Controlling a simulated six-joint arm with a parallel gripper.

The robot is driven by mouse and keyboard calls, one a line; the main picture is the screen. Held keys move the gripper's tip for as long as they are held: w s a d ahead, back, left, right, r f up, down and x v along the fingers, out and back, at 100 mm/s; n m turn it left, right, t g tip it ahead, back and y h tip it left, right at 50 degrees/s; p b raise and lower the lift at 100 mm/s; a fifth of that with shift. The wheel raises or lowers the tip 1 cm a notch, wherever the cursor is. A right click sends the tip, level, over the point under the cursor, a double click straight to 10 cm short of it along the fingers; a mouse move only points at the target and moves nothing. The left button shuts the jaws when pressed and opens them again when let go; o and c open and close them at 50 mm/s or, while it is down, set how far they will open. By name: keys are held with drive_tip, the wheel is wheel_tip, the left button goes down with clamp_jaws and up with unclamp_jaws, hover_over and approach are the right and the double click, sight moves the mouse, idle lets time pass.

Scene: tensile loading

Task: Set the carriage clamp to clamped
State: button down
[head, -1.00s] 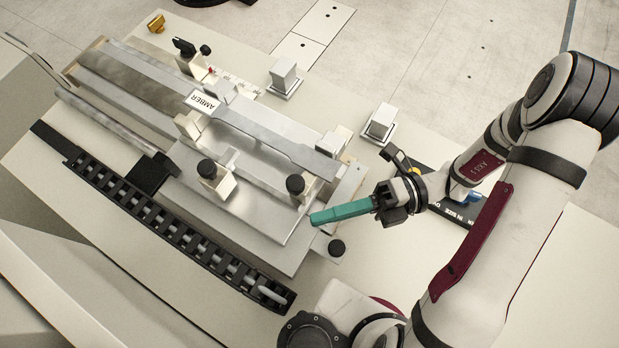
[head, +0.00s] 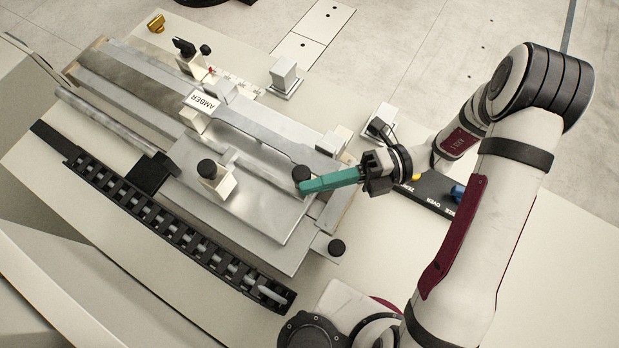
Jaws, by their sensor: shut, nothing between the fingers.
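The metal slide assembly (head: 265,205) lies diagonally across the bench in the head view. A black lever and knob on a pale block (head: 190,55) stand at its far left end, beside a small scale with a red mark. Black round knobs sit on a nearer block (head: 214,178), at the right end (head: 301,174) and at the near corner (head: 336,247). I cannot tell which of these is the carriage clamp. My gripper (head: 303,187) has teal fingers, shut and empty. Its tips are at the right-end knob in the picture; contact is unclear, and the fingers hide what is beneath.
A flat grey specimen (head: 265,133) lies along the slide near an AMBER label (head: 203,102). Pale blocks (head: 284,77) stand behind it. A black cable chain (head: 160,218) runs along the near side. A dark lettered panel (head: 432,192) lies under my arm.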

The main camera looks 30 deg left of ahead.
drive_tip(key=shift+w, duration=0.9)
drive_tip(key=shift+w, duration=0.1)
drive_tip(key=shift+r, duration=0.1)
drive_tip(key=s+d, duration=0.2)
drive_tip(key=s, duration=0.2)
drive_tip(key=v, duration=1)
